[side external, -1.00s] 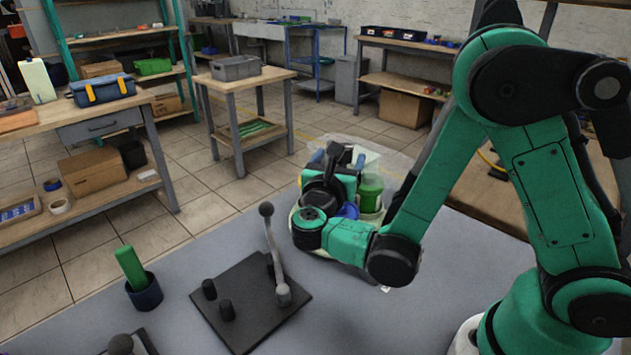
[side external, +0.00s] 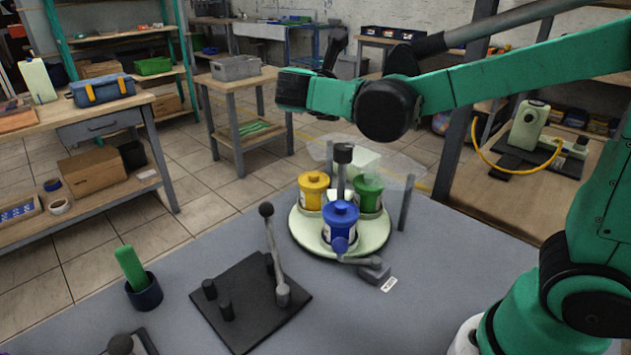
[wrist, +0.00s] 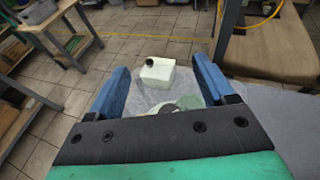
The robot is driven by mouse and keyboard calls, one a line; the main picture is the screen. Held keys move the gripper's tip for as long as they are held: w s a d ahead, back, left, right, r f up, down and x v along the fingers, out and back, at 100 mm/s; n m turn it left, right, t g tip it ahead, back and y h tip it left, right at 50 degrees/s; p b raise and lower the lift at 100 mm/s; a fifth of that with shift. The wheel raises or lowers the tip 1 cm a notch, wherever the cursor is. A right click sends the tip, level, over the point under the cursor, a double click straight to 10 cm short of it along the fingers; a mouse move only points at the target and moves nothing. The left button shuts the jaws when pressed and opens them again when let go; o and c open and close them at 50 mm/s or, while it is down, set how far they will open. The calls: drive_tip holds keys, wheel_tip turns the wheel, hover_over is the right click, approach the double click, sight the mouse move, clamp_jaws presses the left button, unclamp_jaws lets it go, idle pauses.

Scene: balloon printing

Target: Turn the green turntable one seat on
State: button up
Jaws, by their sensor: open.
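The turntable (side external: 300,238) is a pale green disc at mid-picture in the side view. It bears a yellow pot (side external: 313,192) at the left, a blue pot (side external: 340,222) at the front and a green pot (side external: 368,193) at the right.
A clear sheet (side external: 395,175) stands behind the turntable beside a grey post (side external: 405,203). A grey lever with a block (side external: 375,273) lies at its front right. A black plate (side external: 250,305) with an upright handle and a dark cup (side external: 145,292) with a green stick stand left.

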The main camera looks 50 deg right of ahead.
sight(343, 146)
drive_tip(key=g+y, duration=0.1)
drive_tip(key=d+g+y, duration=0.1)
drive_tip(key=d+f+m+g+y, duration=0.1)
drive_tip(key=shift+w+f, duration=0.1)
drive_tip(key=shift+w, duration=0.2)
drive_tip(key=shift+d+f+m+g+y, duration=0.15)
drive_tip(key=shift+m+g+y, duration=0.25)
drive_tip(key=shift+y, duration=0.6)
drive_tip(key=shift+g+y, duration=0.5)
drive_tip(key=shift+y, duration=0.4)
drive_tip(key=y, duration=0.1)
drive_tip(key=r+y, duration=0.1)
drive_tip(key=y, duration=0.1)
drive_tip(key=shift+s+a+r+m+g, duration=0.1)
drive_tip(key=shift+a+m+g, duration=0.1)
drive_tip(key=shift+m+g, duration=0.15)
drive_tip(key=shift+s+a+f+m+y, duration=0.15)
drive_tip(key=shift+f+y, duration=0.45)
drive_tip(key=shift+f, duration=0.8)
drive_tip(key=shift+w+a+f+m+y, duration=0.1)
drive_tip(key=shift+a+f+y, duration=0.15)
drive_tip(key=shift+f+y, duration=0.75)
drive_tip(key=shift+s+a+f+m+y, duration=0.1)
drive_tip(key=shift+a+f+y, duration=0.1)
drive_tip(key=shift+f, duration=1.6)
clamp_jaws()
